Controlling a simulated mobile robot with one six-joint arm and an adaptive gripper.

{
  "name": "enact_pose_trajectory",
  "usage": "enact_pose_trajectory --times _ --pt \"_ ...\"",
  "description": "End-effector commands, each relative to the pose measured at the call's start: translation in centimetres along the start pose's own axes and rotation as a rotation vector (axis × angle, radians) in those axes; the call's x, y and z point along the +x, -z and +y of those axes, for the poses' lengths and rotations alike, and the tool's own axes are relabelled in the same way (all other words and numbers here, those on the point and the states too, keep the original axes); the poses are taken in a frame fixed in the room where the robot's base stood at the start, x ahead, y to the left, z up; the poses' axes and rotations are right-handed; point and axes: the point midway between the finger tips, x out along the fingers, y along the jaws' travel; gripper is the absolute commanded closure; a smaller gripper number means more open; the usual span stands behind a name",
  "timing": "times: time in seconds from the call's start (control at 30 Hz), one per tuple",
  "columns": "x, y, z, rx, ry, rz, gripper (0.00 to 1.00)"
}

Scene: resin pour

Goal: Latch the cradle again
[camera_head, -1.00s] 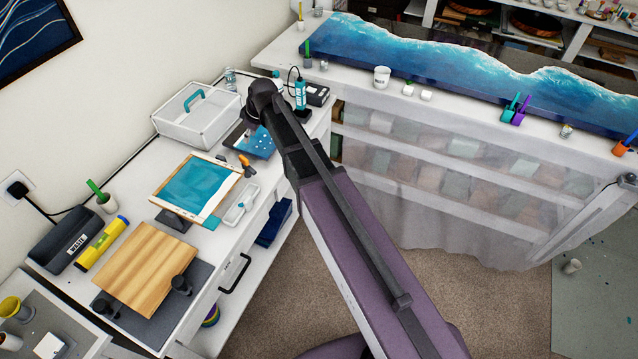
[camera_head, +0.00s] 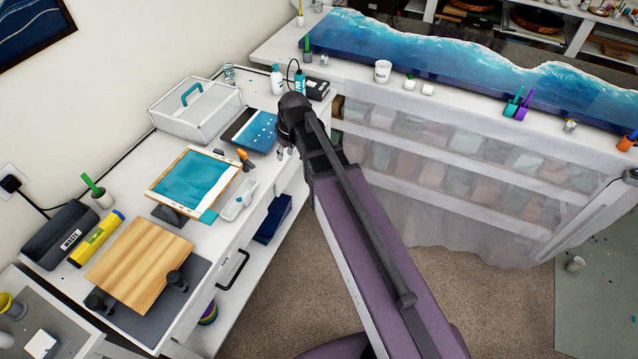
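I cannot tell for certain which thing is the cradle, and no latch can be made out. A light wooden board (camera_head: 138,263) lies at the front of the white bench, over a dark grey mat (camera_head: 190,305). Two black knob-like parts, one on the right (camera_head: 175,281) and one on the left (camera_head: 98,303), sit at its near edge. My gripper (camera_head: 281,151) is at the far end of my arm, over the bench's right edge, beside a dark blue panel (camera_head: 250,131) and well away from the board. Its fingers are mostly hidden, so its opening does not show.
Bottles (camera_head: 277,80) stand behind. A curtained shelf (camera_head: 440,180) is at right; the carpet (camera_head: 300,290) is clear.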

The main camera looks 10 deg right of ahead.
Motion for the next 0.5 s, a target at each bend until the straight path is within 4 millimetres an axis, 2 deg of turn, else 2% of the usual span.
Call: enact_pose_trajectory --times 0.03,0.5 --pt "0.2 -1.0 0.1 0.019 -0.003 -0.008 0.63" --pt "0.6 -7.5 1.1 0.215 -0.044 -0.084 0.63"
